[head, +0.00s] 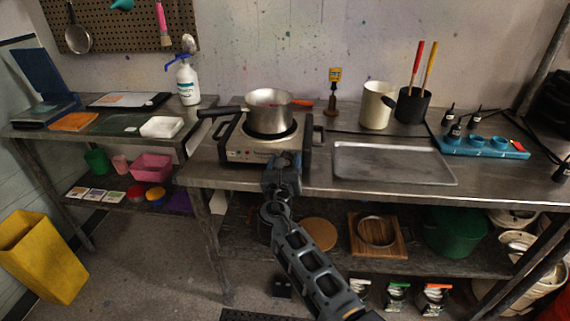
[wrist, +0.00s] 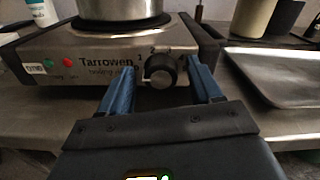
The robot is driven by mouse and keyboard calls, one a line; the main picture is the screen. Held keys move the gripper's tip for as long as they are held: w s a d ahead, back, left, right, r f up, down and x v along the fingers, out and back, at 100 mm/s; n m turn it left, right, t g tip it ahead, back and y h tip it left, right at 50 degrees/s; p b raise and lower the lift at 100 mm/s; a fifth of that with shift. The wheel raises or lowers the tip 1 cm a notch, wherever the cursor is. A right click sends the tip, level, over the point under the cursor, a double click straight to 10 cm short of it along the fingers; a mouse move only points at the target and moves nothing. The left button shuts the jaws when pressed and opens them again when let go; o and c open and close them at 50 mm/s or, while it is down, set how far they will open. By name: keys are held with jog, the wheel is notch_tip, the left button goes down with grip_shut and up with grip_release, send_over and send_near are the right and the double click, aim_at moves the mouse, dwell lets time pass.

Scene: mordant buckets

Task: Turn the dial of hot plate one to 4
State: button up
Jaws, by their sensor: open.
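The hot plate (head: 240,150) stands on the metal bench, with a metal pot (head: 268,112) on its burner. In the wrist view the hot plate's front panel (wrist: 95,50) reads "Tarrowen", and its black dial (wrist: 160,70) with a lighter face sits right of the lettering. A few scale numbers show above the dial; its setting is too small to read surely. My gripper (head: 284,160) is at the front of the panel. In the wrist view my gripper (wrist: 159,72) is open, one blue finger on each side of the dial, with visible gaps. Contact is not visible.
A metal tray (head: 390,165) lies right of the hot plate. The pot's black handle (head: 222,111) points left over the bench. A cream canister (head: 375,105) and a black tool holder (head: 411,106) stand behind the tray.

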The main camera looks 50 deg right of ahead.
jog(key=c, duration=1)
jog(key=shift+c, duration=0.2)
